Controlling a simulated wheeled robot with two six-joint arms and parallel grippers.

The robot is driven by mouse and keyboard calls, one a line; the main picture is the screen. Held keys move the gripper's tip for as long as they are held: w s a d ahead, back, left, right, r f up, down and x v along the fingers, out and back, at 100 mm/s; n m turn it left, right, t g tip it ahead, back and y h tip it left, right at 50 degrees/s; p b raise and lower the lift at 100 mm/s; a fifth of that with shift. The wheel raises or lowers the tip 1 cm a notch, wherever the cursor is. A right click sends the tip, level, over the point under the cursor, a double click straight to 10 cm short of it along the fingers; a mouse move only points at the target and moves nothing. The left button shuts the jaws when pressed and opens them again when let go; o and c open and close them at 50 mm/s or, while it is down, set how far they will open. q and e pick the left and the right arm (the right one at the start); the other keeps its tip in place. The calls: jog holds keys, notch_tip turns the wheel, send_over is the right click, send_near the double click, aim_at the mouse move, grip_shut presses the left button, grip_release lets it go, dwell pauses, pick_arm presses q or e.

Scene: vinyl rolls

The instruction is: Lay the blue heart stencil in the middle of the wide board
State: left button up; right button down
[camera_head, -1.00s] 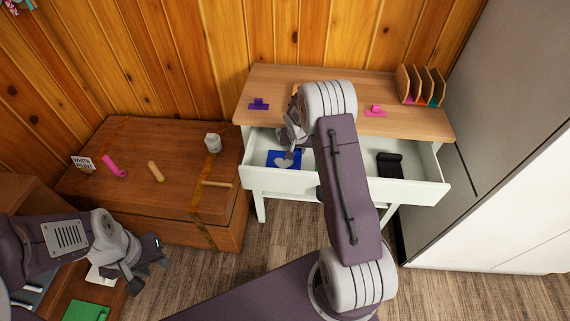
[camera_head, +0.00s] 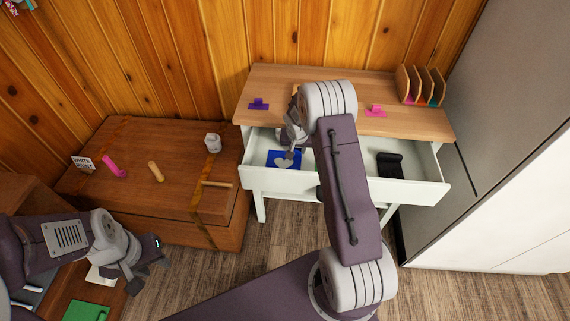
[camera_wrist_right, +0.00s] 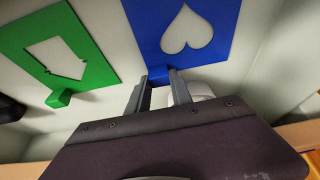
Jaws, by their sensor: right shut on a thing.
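The blue heart stencil (camera_head: 272,158), a flat plate with a heart-shaped hole, is in the open white drawer (camera_head: 417,194). It also shows in the right wrist view (camera_wrist_right: 222,45). My right gripper (camera_wrist_right: 161,82) is shut on the stencil's small blue tab, at the plate's near edge. In the head view, my right arm covers part of the drawer and the desk behind it. My left gripper (camera_head: 154,262) hangs at the lower left, away from the stencil; its finger gap is unclear. I cannot pick out the wide board with certainty.
A green stencil (camera_wrist_right: 88,47) lies beside the blue one in the drawer. A black object (camera_head: 390,165) lies at the drawer's right. Purple (camera_head: 258,104) and pink (camera_head: 375,111) pieces and a wooden rack (camera_head: 410,84) stand on the desk. A brown chest (camera_head: 135,190) holds small items.

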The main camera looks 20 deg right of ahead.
jog(key=shift+r+p, duration=2.6)
jog(key=shift+r, duration=0.95)
